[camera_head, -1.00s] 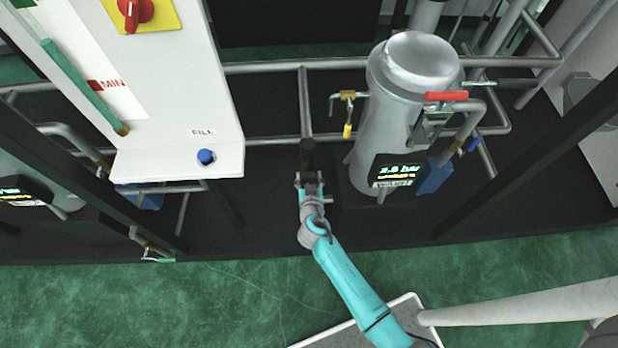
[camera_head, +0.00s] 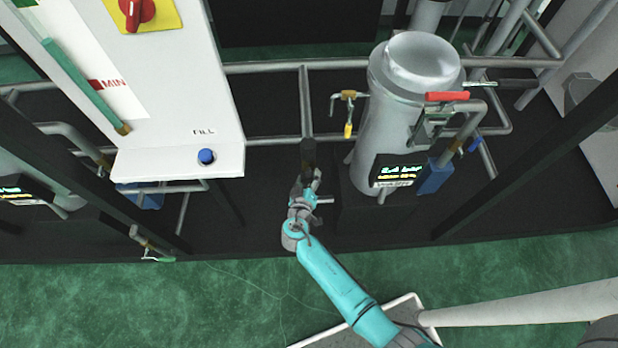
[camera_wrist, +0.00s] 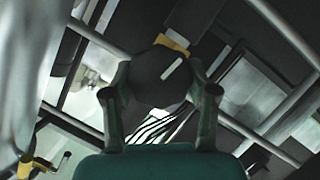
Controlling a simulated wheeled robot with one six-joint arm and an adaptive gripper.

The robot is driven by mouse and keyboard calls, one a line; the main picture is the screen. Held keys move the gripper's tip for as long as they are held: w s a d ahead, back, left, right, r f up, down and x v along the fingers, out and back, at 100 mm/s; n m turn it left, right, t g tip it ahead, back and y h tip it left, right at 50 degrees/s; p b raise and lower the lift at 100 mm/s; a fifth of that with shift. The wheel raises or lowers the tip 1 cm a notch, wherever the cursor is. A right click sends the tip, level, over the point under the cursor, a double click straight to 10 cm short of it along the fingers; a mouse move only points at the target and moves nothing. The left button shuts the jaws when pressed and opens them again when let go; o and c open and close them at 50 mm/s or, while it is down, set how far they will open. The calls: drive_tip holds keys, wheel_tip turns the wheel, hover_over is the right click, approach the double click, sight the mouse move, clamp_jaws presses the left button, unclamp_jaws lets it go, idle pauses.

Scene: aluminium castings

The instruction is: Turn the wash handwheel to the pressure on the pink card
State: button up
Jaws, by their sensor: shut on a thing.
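The handwheel shows as a dark round knob with a pale mark (camera_wrist: 158,75) in the wrist view. In the head view it is a dark stub (camera_head: 308,153) below the vertical pipe. My gripper (camera_head: 307,183) is shut on it, with a finger on each side in the wrist view (camera_wrist: 160,94). A digital display (camera_head: 398,171) on the silver tank has green digits in bar, blurred now, with a yellow line under them. I see no pink card in these views.
The silver tank (camera_head: 402,115) stands right of my gripper, with a red-handled valve (camera_head: 447,97) and a yellow-handled valve (camera_head: 348,112). A white cabinet (camera_head: 180,100) with a blue button (camera_head: 206,156) is at left. Green floor (camera_head: 200,300) lies in front.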

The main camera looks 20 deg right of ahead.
drive_tip(key=n+h, duration=0.1)
drive_tip(key=n, duration=0.1)
drive_tip(key=n+h, duration=0.2)
drive_tip(key=n, duration=0.1)
drive_tip(key=shift+a+f+n+t, duration=0.15)
drive_tip(key=shift+a+n+t, duration=0.05)
drive_tip(key=shift+n+t, duration=0.1)
drive_tip(key=n+h, duration=0.1)
drive_tip(key=n, duration=0.2)
drive_tip(key=shift+f+t, duration=0.1)
drive_tip(key=shift+t, duration=0.3)
drive_tip(key=shift+n+t+h, duration=0.5)
drive_tip(key=shift+n, duration=1.2)
drive_tip(key=o, duration=1.2)
drive_tip(key=shift+c, duration=0.2)
drive_tip(key=v, duration=1.2)
